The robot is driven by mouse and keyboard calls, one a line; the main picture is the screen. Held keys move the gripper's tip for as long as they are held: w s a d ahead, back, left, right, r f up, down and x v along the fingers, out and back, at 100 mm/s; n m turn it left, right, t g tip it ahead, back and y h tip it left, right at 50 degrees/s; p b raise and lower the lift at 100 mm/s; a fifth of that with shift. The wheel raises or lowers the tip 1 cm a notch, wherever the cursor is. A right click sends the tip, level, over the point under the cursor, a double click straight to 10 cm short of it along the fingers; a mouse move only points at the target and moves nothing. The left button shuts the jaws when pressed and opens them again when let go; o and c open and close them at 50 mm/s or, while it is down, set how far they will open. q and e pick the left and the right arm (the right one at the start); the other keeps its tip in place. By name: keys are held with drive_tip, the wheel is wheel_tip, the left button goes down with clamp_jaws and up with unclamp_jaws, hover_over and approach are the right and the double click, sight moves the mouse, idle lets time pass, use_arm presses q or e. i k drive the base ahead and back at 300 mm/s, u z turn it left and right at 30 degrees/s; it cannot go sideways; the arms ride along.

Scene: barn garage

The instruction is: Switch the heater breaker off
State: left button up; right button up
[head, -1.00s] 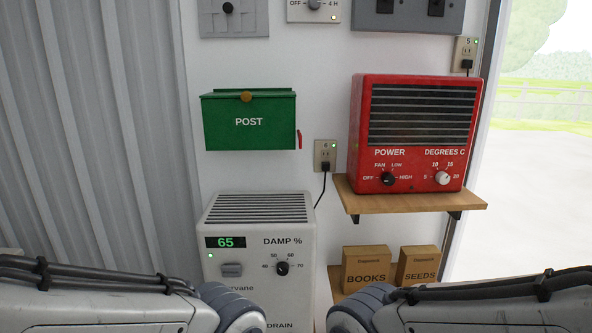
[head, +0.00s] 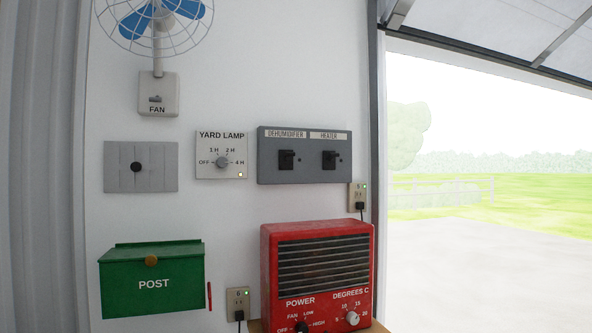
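The grey breaker box (head: 304,176) is on the white wall, in the upper middle of the head view. Its left black switch (head: 286,160) is under the label DEHUMIDIFIER. Its right black switch, the heater breaker (head: 329,160), is under the label HEATER. A small dark dot sits beside each switch. I cannot tell the switch positions for sure at this size. The red heater (head: 318,267) stands below the box, with POWER and DEGREES C knobs. Neither of my grippers is in view.
Left of the box are the yard lamp timer (head: 221,155), a grey plate with a black knob (head: 141,167) and a fan (head: 157,93). Below are a green post box (head: 152,280) and outlets (head: 238,303). The open doorway (head: 480,240) is at right.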

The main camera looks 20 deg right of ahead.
sight(332, 155)
drive_tip(key=k, duration=1.3)
drive_tip(key=z, duration=0.7)
drive_tip(key=i, duration=1.8)
drive_tip(key=u, duration=0.85)
drive_tip(key=i, duration=0.4)
drive_tip(key=u, duration=0.35)
